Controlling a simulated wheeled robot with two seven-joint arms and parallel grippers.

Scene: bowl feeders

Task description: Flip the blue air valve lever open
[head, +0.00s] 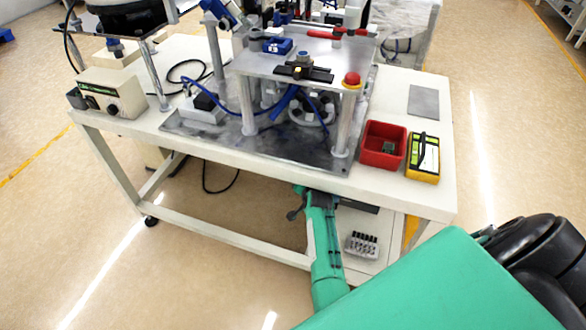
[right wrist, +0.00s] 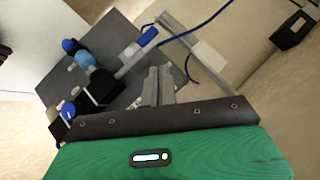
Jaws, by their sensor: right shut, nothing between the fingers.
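I cannot tell for certain which blue part is the valve lever. In the right wrist view, a small blue part (right wrist: 148,35) sits at the end of a pale block, beyond the fingertips. In the head view, a blue block (head: 277,46) sits on the raised metal plate (head: 255,64) of the machine. My right gripper (right wrist: 158,77) is shut and empty in the right wrist view. Its fingers point toward the machine parts, and I cannot tell whether they touch anything. My left gripper is not identifiable in either view.
The white table (head: 300,176) carries a control box (head: 112,95), a red bin (head: 383,147) and a yellow device (head: 423,158). A red emergency button (head: 351,79) is at the plate's corner. A blue hose (right wrist: 205,22) crosses beyond my fingers. Open floor lies left and right.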

